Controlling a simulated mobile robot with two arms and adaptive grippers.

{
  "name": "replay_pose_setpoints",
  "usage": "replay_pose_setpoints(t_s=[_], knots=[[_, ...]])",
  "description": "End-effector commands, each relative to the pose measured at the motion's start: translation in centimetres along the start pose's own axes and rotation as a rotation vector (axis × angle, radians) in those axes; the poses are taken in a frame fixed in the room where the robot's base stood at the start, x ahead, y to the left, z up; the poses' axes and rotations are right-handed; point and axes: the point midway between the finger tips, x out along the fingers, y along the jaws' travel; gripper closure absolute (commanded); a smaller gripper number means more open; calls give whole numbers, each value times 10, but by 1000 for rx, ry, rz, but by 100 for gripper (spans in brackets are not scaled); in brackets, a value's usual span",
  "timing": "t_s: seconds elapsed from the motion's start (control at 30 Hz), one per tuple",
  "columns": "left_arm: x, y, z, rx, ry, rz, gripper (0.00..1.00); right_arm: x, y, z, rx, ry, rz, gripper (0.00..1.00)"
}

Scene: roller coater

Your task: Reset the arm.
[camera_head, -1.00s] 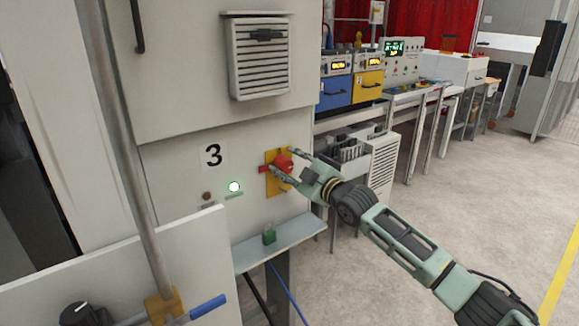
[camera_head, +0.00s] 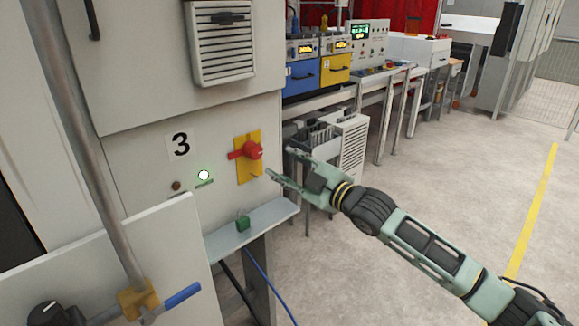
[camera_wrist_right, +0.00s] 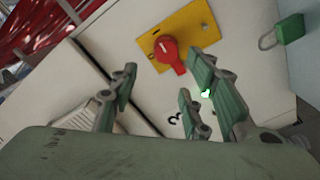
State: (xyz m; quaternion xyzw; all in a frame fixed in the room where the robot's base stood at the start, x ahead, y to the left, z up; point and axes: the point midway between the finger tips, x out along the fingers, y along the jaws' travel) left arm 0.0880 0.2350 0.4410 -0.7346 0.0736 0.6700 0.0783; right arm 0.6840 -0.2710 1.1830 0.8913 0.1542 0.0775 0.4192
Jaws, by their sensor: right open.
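My right gripper (camera_head: 279,165) is open and empty, just right of the red rotary switch (camera_head: 253,150) on its yellow plate (camera_head: 240,172). A gap shows between the fingers and the switch. In the right wrist view the open fingers (camera_wrist_right: 160,100) spread below the red switch (camera_wrist_right: 167,52), with nothing between them. The switch handle points left in the head view. My left gripper is not in view.
A green padlock (camera_head: 243,223) stands on the narrow shelf (camera_head: 265,219) below the switch. A lit green lamp (camera_head: 204,175) is on the panel. A metal post (camera_head: 85,140) with a blue-handled clamp (camera_head: 182,295) stands at left. Open floor lies right.

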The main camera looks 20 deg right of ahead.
Motion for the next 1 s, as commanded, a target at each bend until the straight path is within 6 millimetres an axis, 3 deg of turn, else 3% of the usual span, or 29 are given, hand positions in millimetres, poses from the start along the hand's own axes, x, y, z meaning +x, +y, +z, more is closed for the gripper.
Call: replay_pose_setpoints(t_s=[0.5, 0.6, 0.67, 0.77, 0.87, 1.0], knots=[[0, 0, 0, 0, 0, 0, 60, -3, 0, 0, -1, 0, 0, 57], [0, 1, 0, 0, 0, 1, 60, -2, -6, 9, 12, -16, -3, 57], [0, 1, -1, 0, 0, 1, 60, 0, -16, 26, 36, -44, -7, 57], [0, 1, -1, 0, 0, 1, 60, 0, -44, 72, 100, -124, -19, 57], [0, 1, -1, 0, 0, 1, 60, -7, -89, 131, 183, -234, -38, 57], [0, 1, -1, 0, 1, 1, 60, -33, -162, 208, 289, -392, -72, 57]])
